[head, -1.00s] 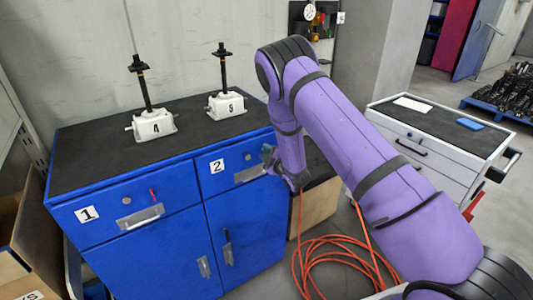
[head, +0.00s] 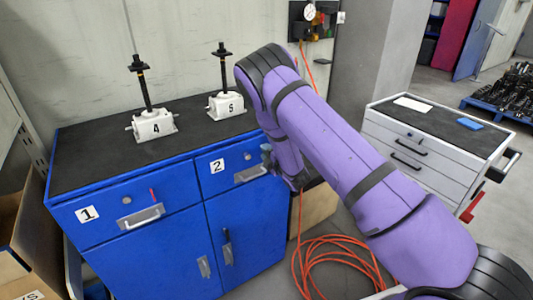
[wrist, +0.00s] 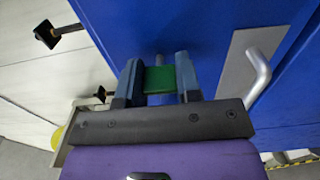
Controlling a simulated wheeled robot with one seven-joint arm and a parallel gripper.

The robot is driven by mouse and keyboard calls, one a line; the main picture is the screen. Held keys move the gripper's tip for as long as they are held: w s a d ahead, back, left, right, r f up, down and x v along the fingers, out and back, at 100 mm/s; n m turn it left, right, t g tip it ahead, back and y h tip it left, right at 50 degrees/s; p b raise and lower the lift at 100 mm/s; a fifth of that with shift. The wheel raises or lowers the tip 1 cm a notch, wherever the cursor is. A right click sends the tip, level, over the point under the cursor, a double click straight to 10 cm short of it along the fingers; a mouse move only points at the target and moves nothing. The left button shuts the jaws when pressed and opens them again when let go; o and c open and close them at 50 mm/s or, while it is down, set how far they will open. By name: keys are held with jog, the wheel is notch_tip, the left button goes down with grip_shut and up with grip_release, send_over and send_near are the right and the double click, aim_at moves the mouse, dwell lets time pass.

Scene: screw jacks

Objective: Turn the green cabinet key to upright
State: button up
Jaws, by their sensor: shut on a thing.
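The green key (wrist: 160,79) sits at the blue cabinet (wrist: 205,25), between my gripper's two fingers in the wrist view. A short grey piece shows just beyond it, toward the cabinet face. My gripper (wrist: 158,82) is shut on the key, one finger on each side. In the head view my gripper (head: 267,155) is at the right end of the drawer marked 2 on the cabinet (head: 140,247). There the key is hidden by my gripper. I cannot tell from these views how far the key is turned.
The drawer handle (wrist: 262,72) is close to the right of my gripper. Jacks 4 (head: 153,124) and 5 (head: 226,104) stand on the cabinet top. A red key (head: 153,195) is in drawer 1. An orange hose (head: 335,260) lies on the floor beside a white drawer cart (head: 425,145).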

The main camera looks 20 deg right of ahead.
jog(key=o, duration=0.9)
jog(key=v, duration=1)
jog(key=shift+s+d, duration=0.15)
jog(key=shift+s, duration=0.25)
